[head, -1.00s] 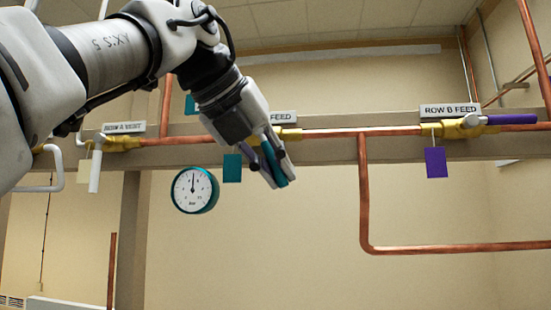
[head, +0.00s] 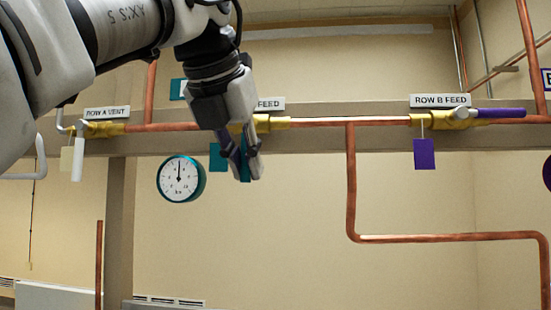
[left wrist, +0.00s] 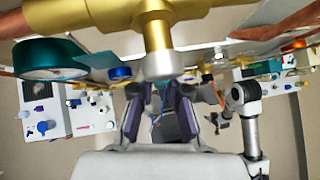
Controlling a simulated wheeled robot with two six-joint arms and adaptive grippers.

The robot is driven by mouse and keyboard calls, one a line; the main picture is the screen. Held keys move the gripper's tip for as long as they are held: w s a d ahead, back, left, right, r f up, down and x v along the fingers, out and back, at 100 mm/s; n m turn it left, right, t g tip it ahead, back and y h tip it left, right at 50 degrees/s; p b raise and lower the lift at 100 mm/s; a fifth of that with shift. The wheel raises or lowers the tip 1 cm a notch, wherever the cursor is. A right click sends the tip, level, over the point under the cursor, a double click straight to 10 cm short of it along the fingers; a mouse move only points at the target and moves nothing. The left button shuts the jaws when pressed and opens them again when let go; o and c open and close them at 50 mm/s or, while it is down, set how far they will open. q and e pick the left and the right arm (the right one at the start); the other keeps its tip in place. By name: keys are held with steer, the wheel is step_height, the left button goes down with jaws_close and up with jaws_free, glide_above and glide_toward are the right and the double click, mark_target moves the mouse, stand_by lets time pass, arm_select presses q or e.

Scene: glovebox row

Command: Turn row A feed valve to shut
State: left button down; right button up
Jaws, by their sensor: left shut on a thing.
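The row A feed valve (head: 262,122) is brass, on the copper pipe, under a sign (head: 270,104) of which only "FEED" shows. In the head view its teal handle (head: 245,167) points nearly straight down, across the pipe. My left gripper (head: 243,170) is shut on this handle, its fingers hiding much of it. The left wrist view shows the brass valve body (left wrist: 158,32) and its silver hub (left wrist: 161,66) above the purple-padded fingers. My right arm seems to show at the right of the wrist view; its jaws are too small to read.
A teal-rimmed gauge (head: 180,179) and a teal tag (head: 218,157) hang close left of my left gripper. The row A vent valve (head: 103,129) is further left. The row B feed valve (head: 452,119), with purple handle and tag, is right. Space below the gripper is clear.

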arm_select(q)
steer(key=shift+r, duration=0.25)
steer(key=c, duration=1.2)
jaws_free()
steer(key=shift+w, duration=0.1)
steer(key=shift+o, duration=0.2)
steer(key=shift+w+f, duration=0.2)
steer(key=shift+f, duration=0.05)
steer(key=shift+s, duration=0.15)
